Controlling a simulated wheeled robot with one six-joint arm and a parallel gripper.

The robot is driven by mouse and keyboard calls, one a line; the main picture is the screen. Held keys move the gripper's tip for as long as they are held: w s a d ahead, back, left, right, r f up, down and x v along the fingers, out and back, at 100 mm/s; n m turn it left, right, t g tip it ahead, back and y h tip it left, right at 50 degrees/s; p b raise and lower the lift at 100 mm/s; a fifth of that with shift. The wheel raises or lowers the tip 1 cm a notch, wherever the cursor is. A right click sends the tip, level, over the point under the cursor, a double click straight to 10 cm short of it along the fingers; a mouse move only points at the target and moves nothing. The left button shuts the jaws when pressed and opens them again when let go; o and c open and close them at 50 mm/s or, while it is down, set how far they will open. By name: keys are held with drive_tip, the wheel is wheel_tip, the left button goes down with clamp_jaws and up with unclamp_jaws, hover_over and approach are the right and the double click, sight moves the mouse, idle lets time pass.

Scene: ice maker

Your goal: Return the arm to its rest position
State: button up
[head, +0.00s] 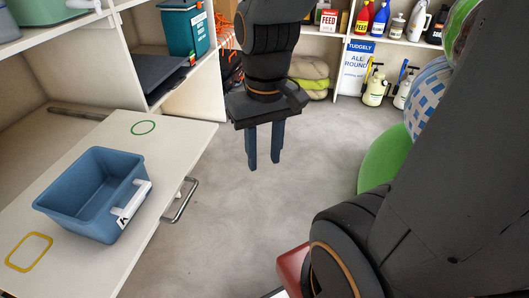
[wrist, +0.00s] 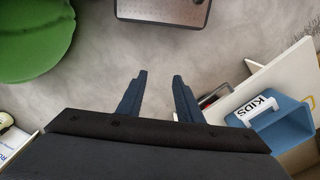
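My gripper (head: 264,165) hangs in free air in the head view, over the grey floor and to the right of the white worktop. Its two blue fingers point down. In the wrist view the fingers (wrist: 159,76) stand apart with only floor showing between them. The gripper is open and empty. My dark arm links fill the right side of the head view. The blue bin (head: 72,218) with a white handle stands on the worktop (head: 178,150), apart from the gripper. The bin also shows at the right of the wrist view (wrist: 292,132), with a KIDS label.
A metal handle (head: 181,203) juts from the worktop's front edge. A green round object (head: 385,160) stands at the right, close to my arm. Shelves with bottles (head: 378,22) and sprayers (head: 375,88) line the back. The floor (head: 225,235) in the middle is clear.

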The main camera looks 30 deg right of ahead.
drive_tip(key=shift+s+d, duration=0.1)
drive_tip(key=r+p, duration=0.1)
drive_tip(key=p, duration=0.2)
drive_tip(key=r+p, duration=0.2)
drive_tip(key=p, duration=0.1)
drive_tip(key=s+a+r+p, duration=0.1)
drive_tip(key=r+p, duration=0.1)
drive_tip(key=p, duration=0.2)
drive_tip(key=shift+r, duration=0.2)
